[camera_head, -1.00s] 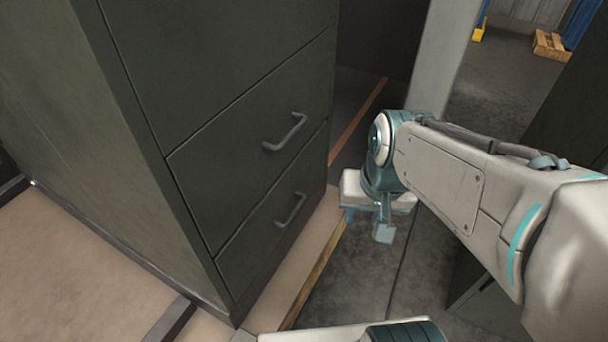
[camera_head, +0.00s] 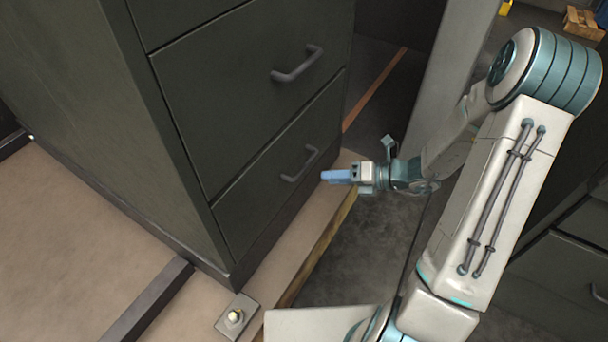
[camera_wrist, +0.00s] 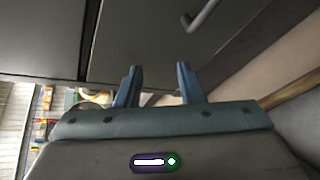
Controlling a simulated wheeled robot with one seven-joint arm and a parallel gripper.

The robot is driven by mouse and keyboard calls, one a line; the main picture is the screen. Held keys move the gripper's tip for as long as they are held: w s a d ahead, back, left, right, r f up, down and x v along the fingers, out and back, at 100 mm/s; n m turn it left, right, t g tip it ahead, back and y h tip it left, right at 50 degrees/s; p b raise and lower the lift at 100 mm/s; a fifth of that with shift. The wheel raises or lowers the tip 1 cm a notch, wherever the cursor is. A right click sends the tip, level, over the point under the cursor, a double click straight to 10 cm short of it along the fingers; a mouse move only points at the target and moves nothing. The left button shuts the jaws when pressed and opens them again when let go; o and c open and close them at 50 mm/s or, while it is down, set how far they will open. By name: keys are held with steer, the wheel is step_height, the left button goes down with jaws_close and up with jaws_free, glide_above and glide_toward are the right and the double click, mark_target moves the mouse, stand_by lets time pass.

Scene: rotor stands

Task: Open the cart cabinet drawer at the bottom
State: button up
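The dark green cart cabinet (camera_head: 130,120) stands at the left in the head view. Its bottom drawer (camera_head: 270,180) is closed and has a grey bar handle (camera_head: 300,164). The drawer above it, with its own handle (camera_head: 297,64), is closed too. My gripper (camera_head: 326,176) is just right of and slightly below the bottom handle, with blue fingers pointing left at the cabinet. In the wrist view, the two fingers (camera_wrist: 158,80) are spread apart with nothing between them. A handle (camera_wrist: 203,14) shows beyond them at the upper right, apart from the fingers.
A pale post (camera_head: 437,70) rises behind my arm. More dark drawers (camera_head: 570,270) stand at the right. Grey floor lies open before the cabinet.

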mark_target(304, 166)
steer(key=w+d+f+m+t+b, duration=0.25)
steer(key=w+f+m+t, duration=0.2)
steer(key=f+m, duration=0.35)
steer(key=shift+m, duration=0.4)
steer(key=x, duration=0.4)
steer(key=b+x, duration=0.1)
steer(key=x, duration=0.3)
steer(key=b+x, duration=0.1)
steer(key=x, duration=0.3)
steer(key=shift+w+a+r, duration=0.2)
steer(key=shift+w+r, duration=0.1)
jaws_close()
